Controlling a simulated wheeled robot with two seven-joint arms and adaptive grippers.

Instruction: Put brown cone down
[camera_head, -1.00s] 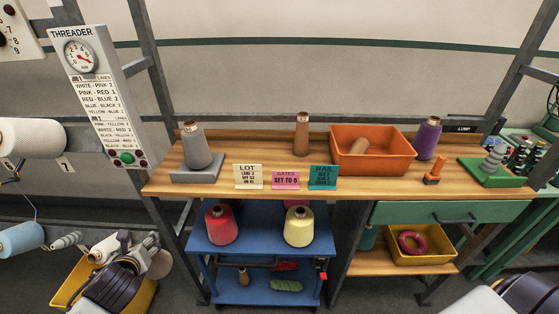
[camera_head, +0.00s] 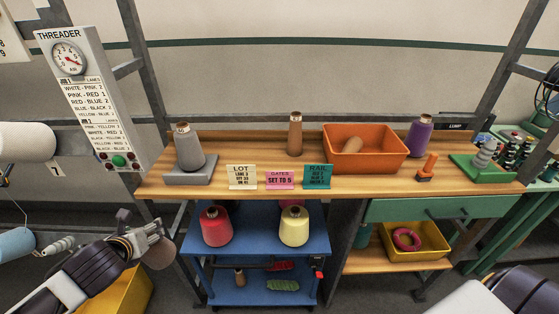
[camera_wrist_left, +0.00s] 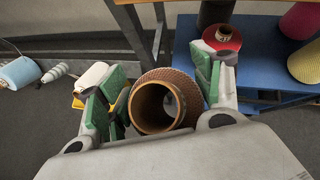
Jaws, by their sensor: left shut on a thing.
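My left gripper (camera_head: 152,238) is at the lower left of the head view, left of the blue cart and below the wooden tabletop. It is shut on a brown cone (camera_head: 159,254), partly hidden by the gripper. In the left wrist view the brown cone (camera_wrist_left: 183,88) sits between the green finger pads of the left gripper (camera_wrist_left: 160,95), its hollow end toward the camera. Another brown cone (camera_head: 295,137) stands upright at the back of the tabletop, and a brown piece lies in the orange bin (camera_head: 388,159). My right gripper is out of view.
A grey cone (camera_head: 188,148) stands on a grey base on the wooden table (camera_head: 225,195). Signs stand along its front edge. The blue cart (camera_head: 262,240) holds a red cone (camera_head: 215,226) and a yellow cone (camera_head: 294,227). A yellow bin (camera_head: 125,298) is below my left arm.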

